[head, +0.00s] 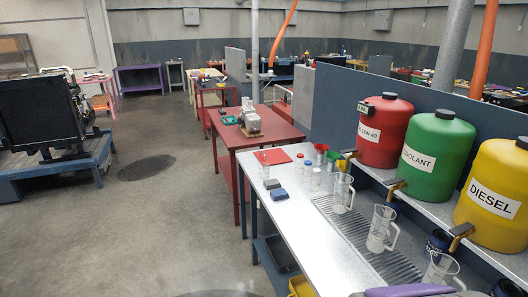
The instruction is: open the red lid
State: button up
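A small red lid (321,147) sits on a clear jar at the back of the metal-topped workbench (318,245), left of the row of drums. It looks closed, but it is too small to tell for sure. A clear jar with a blue lid (308,162) stands just in front of it. A flat red mat or tray (273,156) lies to its left. My gripper cannot be made out in this view.
Red (383,132), green (436,157) and yellow (494,198) drums stand on a shelf behind the bench. Clear jugs (382,229) stand on a grating below their taps. A red table (275,130) adjoins the bench. The concrete floor (185,215) to the left is open.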

aim_at(276, 156)
jog(key=i+j+z, duration=0.15)
jog(key=i+j, duration=0.2)
jog(key=i, duration=0.25)
jog(key=i+j+z, duration=0.15)
jog(key=i+j, duration=0.3)
jog(key=i+j+z, duration=0.15)
jog(key=i+j, duration=0.35)
jog(key=i, duration=0.15)
jog(key=i+j+z, duration=0.15)
jog(key=i+j, duration=0.4)
jog(key=i+j+z, duration=0.15)
jog(key=i+j, duration=0.35)
jog(key=i+j+z, duration=0.15)
jog(key=i+j, duration=0.3)
jog(key=j, duration=0.35)
